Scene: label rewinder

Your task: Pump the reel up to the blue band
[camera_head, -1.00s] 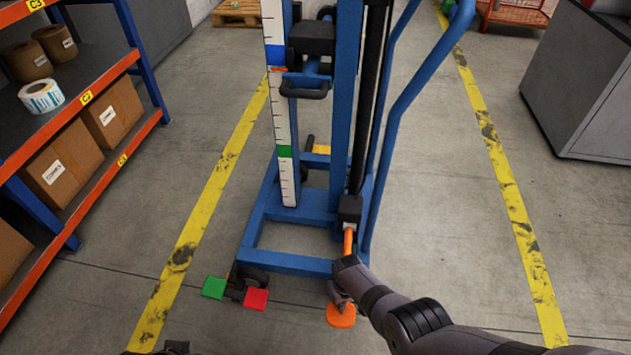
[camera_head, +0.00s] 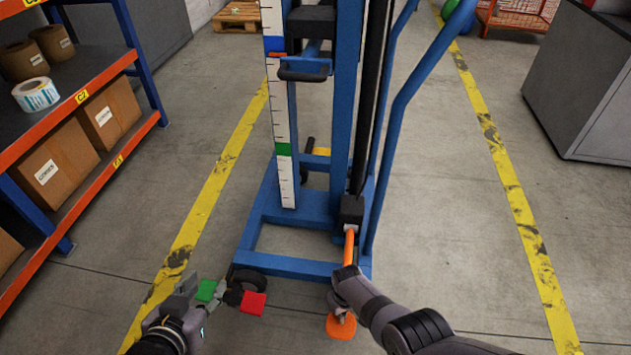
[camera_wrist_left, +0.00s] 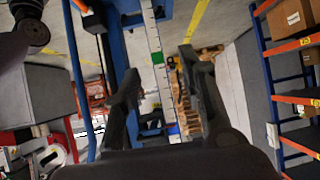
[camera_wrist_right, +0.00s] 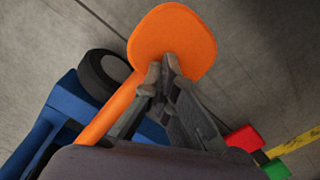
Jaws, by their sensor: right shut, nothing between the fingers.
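A blue reel lifter (camera_head: 341,130) stands upright in the middle. Its white scale (camera_head: 280,110) has a blue band (camera_head: 273,45) high up and a green band (camera_head: 283,149) lower down. The small orange pointer (camera_head: 277,54) is at the blue band's lower edge, beside the black carriage (camera_head: 310,22). An orange foot pedal (camera_head: 341,327) sticks out at the front on an orange lever. My right gripper (camera_wrist_right: 163,74) is shut and empty, its fingertips over the pedal pad (camera_wrist_right: 172,42); contact is unclear. My left gripper (camera_wrist_left: 160,75) is open and empty, low near the green tab (camera_head: 206,290).
A red tab (camera_head: 253,303) sits beside the front left wheel (camera_head: 250,281). A shelf (camera_head: 75,80) with boxes and rolls stands at left, a grey cabinet (camera_head: 595,90) at right. Yellow floor lines run along both sides; the floor between them is mostly clear.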

